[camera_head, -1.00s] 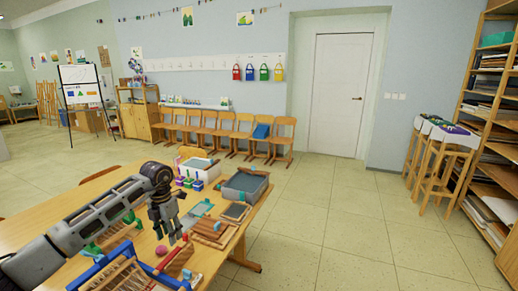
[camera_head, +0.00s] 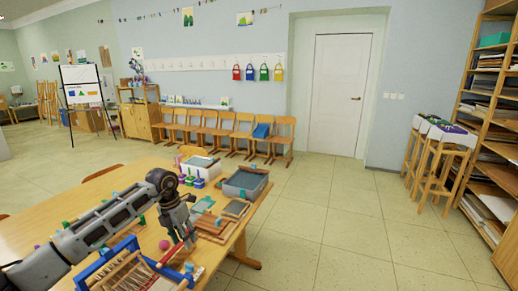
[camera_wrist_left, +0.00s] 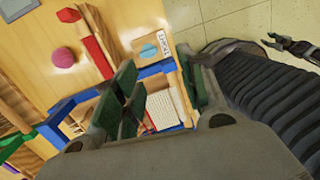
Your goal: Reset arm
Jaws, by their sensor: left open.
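My left gripper (camera_head: 188,243) hangs over the wooden table (camera_head: 112,183) in the head view, with its fingers pointing down. It is open and I see nothing held in it. In the left wrist view the open fingers (camera_wrist_left: 137,108) are above a blue-framed wooden loom (camera_wrist_left: 72,102), which also shows in the head view (camera_head: 92,270). A pink ball (camera_wrist_left: 63,57) lies on the table beside the loom. My right gripper does not show in the head view; a dark gripper-like part at the right edge of the wrist view is too small to tell.
A grey bin (camera_head: 245,184) and a white tray (camera_head: 201,166) stand at the table's far end, near wooden frames (camera_head: 214,229). Chairs line the wall (camera_head: 215,129). Shelves (camera_head: 487,120) and stools (camera_head: 440,170) stand at the right. The middle floor (camera_head: 330,220) is clear.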

